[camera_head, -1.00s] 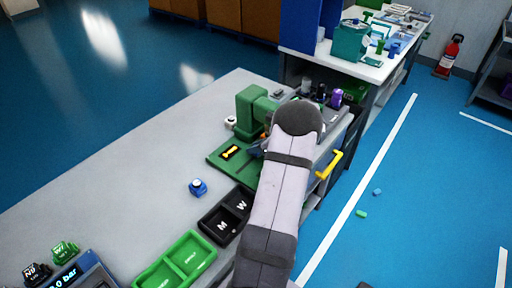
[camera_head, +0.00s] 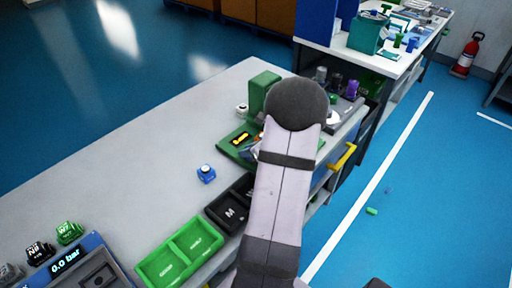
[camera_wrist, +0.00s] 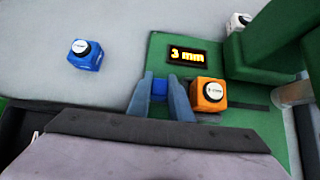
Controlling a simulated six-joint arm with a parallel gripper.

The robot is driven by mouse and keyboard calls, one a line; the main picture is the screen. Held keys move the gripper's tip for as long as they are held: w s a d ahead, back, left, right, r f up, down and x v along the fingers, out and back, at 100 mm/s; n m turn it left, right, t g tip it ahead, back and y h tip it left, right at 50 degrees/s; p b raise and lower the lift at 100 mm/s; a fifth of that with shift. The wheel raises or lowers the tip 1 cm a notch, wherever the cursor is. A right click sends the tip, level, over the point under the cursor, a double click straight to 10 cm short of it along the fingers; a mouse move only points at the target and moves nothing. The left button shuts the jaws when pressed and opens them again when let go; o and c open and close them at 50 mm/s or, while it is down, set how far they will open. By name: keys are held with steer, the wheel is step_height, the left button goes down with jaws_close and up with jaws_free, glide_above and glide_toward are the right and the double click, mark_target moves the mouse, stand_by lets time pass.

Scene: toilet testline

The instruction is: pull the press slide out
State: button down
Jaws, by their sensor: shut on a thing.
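The green press (camera_head: 262,92) stands on the grey bench, partly hidden behind my arm in the head view. Its base shows in the wrist view (camera_wrist: 165,45) with a display (camera_wrist: 187,57) reading 3 mm. My gripper (camera_wrist: 160,80) is low over the base, shut on a small blue block (camera_wrist: 159,90), which looks like the press slide's handle. An orange cube (camera_wrist: 208,95) with a white round top sits just right of the fingers. A dark strip of the slide runs right of the cube. My arm hides most of the gripper in the head view.
A blue cube (camera_head: 206,173) stands on open bench left of the press. Black trays (camera_head: 228,212) and green trays (camera_head: 180,249) lie along the front edge. A yellow handle (camera_head: 342,156) juts from the bench's right side. A white-topped part (camera_wrist: 238,22) sits behind the base.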

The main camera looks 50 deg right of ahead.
steer(key=shift+a, duration=0.25)
steer(key=c, duration=1.6)
jaws_free()
steer(key=shift+a, duration=0.1)
steer(key=shift+s+r, duration=0.35)
steer(key=shift+r, duration=0.05)
steer(key=shift+v, duration=3.15)
